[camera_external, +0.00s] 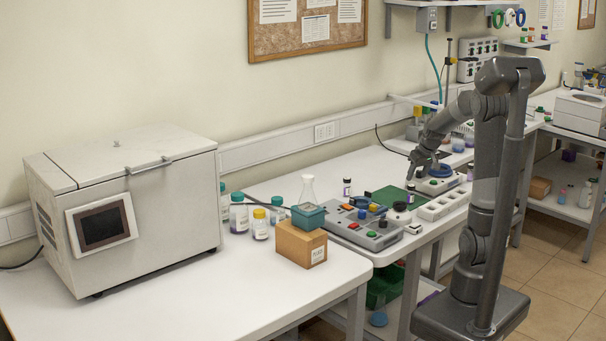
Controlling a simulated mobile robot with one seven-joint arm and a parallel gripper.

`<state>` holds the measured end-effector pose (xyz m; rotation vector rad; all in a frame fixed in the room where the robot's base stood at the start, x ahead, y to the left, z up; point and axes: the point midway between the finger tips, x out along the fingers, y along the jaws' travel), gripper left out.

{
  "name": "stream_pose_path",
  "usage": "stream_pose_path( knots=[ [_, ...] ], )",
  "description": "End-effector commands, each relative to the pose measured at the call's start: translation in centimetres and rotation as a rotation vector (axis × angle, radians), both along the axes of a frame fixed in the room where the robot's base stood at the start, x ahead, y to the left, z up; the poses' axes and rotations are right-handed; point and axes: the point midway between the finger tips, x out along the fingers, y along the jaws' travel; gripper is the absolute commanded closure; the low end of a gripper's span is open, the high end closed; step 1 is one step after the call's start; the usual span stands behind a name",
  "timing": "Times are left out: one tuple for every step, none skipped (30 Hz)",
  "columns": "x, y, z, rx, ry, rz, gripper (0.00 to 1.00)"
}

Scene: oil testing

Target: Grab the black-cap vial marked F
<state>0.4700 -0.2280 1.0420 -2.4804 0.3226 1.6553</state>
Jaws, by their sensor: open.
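A small black-cap vial (347,188) with a pale label stands on the white bench, left of the green mat (390,197). Another small dark-topped item (411,189) stands just below my gripper (413,173). Any letter on them is too small to read, so I cannot tell which one is F. My gripper is open and points down, a little above the bench by the mat's right edge. Nothing shows between its fingers. My arm hides part of the bench behind it.
A grey box with coloured knobs (364,228) and a white slotted rack (443,204) lie near the front edge. A glass flask (308,190), a cardboard box (300,243) and capped bottles (239,214) stand left. A large white machine (130,215) fills the far left.

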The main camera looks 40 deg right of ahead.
Motion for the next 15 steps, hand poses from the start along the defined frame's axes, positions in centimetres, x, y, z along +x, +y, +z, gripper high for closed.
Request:
stream_pose_path(
  knots=[
    [0.2, 0.0, -0.8, 0.003, 0.004, 0.001, 0.47],
    [0.4, -0.1, -1.2, 0.003, 0.004, 0.0, 0.47],
    [0.6, -0.1, -1.8, 0.003, 0.004, 0.0, 0.47],
    [0.8, -0.1, -2.3, 0.004, 0.005, -0.001, 0.47],
    [0.9, -0.2, -2.7, 0.004, 0.004, -0.001, 0.47],
    [1.1, -0.2, -3.2, 0.004, 0.004, -0.001, 0.47],
    [1.3, -0.3, -3.5, 0.003, 0.004, 0.0, 0.47],
    [1.4, -0.3, -3.8, 0.003, 0.003, 0.0, 0.47],
    [1.5, -0.3, -4.1, 0.003, 0.003, 0.0, 0.47],
    [1.6, -0.3, -4.3, 0.003, 0.003, 0.001, 0.47],
    [1.7, -0.3, -4.4, 0.003, 0.002, 0.001, 0.47],
    [1.8, -0.3, -4.5, 0.001, 0.002, 0.0, 0.47],
    [1.8, -0.4, -4.7, 0.001, 0.002, 0.0, 0.47],
    [1.9, -0.4, -4.8, 0.001, 0.002, 0.0, 0.47],
    [2.0, -0.4, -5.2, 0.003, 0.002, 0.001, 0.47]
  ],
)
